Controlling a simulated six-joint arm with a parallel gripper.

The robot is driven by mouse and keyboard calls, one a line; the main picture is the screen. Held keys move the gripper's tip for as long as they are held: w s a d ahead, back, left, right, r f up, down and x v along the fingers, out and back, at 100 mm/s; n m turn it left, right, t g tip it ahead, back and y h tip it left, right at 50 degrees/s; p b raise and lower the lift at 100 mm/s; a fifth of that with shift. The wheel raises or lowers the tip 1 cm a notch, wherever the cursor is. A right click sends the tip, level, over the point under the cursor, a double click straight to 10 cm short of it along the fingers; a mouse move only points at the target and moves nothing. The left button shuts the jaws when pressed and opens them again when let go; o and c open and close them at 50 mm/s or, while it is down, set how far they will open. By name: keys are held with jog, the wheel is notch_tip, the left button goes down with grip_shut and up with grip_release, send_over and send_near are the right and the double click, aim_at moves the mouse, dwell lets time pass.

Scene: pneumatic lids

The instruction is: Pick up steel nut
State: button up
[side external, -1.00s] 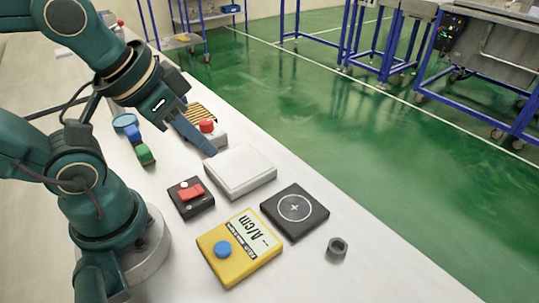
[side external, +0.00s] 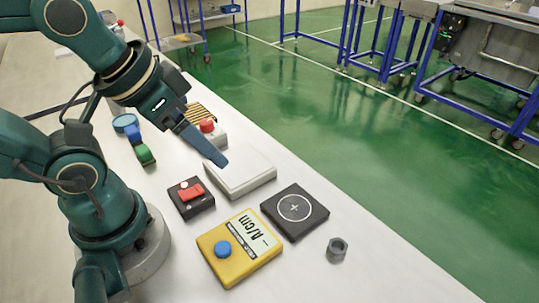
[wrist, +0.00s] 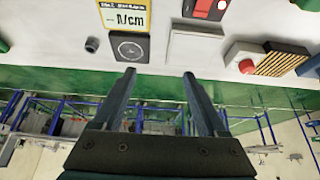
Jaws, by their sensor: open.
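The steel nut (side external: 337,250) is a small grey ring on the white table, to the right of the black pad with a circle and cross. It also shows in the wrist view (wrist: 92,44), at the left beside the black pad. My gripper (side external: 217,160) is over the white box, well away from the nut. In the wrist view its two fingers (wrist: 159,73) are spread apart with nothing between them.
The black pad (side external: 295,210), yellow meter (side external: 238,247), red-switch box (side external: 190,198), white box (side external: 240,172) and red button (side external: 207,126) stand on the table (side external: 400,285). The table edge runs close behind the nut. Green floor lies beyond.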

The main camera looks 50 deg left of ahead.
jog(key=w+d+r+n, duration=0.2)
jog(key=w+r+n, duration=0.3)
jog(key=n+g, duration=0.1)
jog(key=g, duration=0.5)
send_over(338, 247)
notch_tip(338, 247, down, 15)
jog(key=shift+w+a+f, duration=0.1)
jog(key=shift+w, duration=0.05)
jog(key=shift+f, duration=2.55)
